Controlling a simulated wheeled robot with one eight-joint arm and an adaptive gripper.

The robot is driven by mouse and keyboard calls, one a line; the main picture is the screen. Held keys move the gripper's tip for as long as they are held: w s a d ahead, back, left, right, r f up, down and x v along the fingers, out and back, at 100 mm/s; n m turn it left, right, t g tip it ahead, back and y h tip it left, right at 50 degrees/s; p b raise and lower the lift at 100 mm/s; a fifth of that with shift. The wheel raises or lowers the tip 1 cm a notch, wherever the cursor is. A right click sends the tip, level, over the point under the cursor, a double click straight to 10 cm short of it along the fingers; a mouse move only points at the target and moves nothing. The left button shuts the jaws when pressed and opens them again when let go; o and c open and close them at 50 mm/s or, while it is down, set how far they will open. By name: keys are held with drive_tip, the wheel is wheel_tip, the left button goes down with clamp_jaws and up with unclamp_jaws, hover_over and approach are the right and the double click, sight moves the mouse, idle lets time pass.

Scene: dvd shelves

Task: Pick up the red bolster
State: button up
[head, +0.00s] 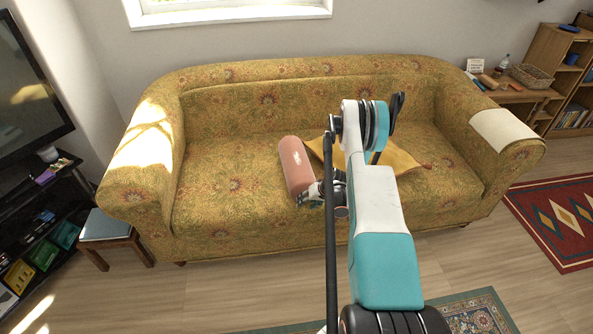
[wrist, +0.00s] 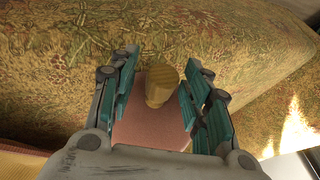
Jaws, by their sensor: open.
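The red bolster (head: 296,165) is a pinkish-red cylinder lying on the seat of the patterned sofa (head: 230,180), left of the yellow cushion. My gripper (head: 313,192) is at its near end, on the right side, partly hidden by my arm. In the wrist view, my gripper (wrist: 161,68) is open, with teal fingers on either side of the bolster (wrist: 150,128). Part of the bolster is hidden by the gripper's body. A small wooden knob-shaped object (wrist: 161,82) shows between the fingers, in front of the bolster; whether it touches anything is unclear.
A yellow cushion (head: 401,160) lies right of the bolster, partly behind my arm. The sofa's left seat is clear. A small stool (head: 108,232) and a dark shelf unit (head: 35,235) stand at left. A wooden side table (head: 520,95) stands at right.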

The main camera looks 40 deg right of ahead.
drive_tip(key=shift+w+f, duration=0.1)
drive_tip(key=shift+c, duration=0.3)
clamp_jaws()
